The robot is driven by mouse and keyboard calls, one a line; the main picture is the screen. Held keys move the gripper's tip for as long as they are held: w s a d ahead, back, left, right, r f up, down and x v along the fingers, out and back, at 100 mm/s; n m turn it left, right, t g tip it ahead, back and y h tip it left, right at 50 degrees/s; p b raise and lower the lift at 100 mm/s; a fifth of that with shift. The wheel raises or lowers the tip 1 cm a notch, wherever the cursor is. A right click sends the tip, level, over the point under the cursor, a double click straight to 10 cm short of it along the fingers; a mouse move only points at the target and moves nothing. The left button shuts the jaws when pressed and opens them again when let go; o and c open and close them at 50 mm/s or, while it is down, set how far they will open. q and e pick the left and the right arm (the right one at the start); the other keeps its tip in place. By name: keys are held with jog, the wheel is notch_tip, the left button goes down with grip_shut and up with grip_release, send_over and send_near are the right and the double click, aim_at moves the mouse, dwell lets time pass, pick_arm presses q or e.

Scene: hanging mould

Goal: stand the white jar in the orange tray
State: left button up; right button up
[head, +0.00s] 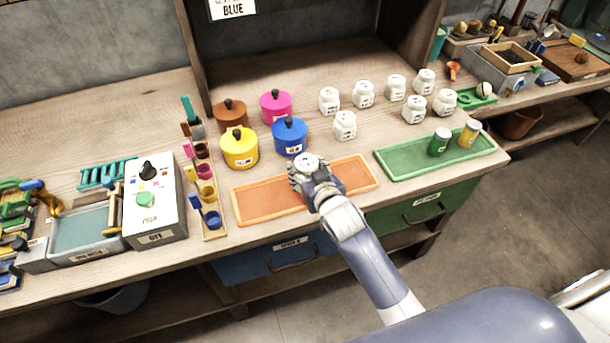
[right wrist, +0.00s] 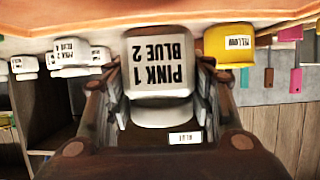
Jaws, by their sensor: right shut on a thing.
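A white jar (head: 307,161) with a dotted top is in my right gripper (head: 309,180), over the orange tray (head: 262,203) near its middle. In the right wrist view the jar (right wrist: 160,62) sits between the two fingers, with a label reading PINK 1 BLUE 2. The gripper is shut on it. The jar looks about upright. I cannot tell whether its base touches the tray floor. The rest of the tray is bare; my gripper and arm hide part of its middle. My left gripper is not in view.
Blue (head: 290,136), yellow (head: 239,147), pink (head: 276,106) and brown (head: 229,114) pots stand behind the tray. Several other white jars (head: 345,125) stand farther back. A green tray (head: 400,163) with two shakers lies to the right. A rack of coloured cups (head: 206,190) is close on the left.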

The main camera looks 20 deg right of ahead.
aim_at(305, 177)
jog(key=shift+w+a+f, duration=0.1)
jog(key=shift+w, duration=0.3)
jog(key=shift+s+f, duration=0.1)
jog(key=shift+f, duration=1.55)
jog(key=shift+f, duration=0.1)
jog(key=o, duration=1.2)
jog(key=shift+f, duration=0.1)
jog(key=shift+r, duration=0.25)
jog(key=v, duration=1.2)
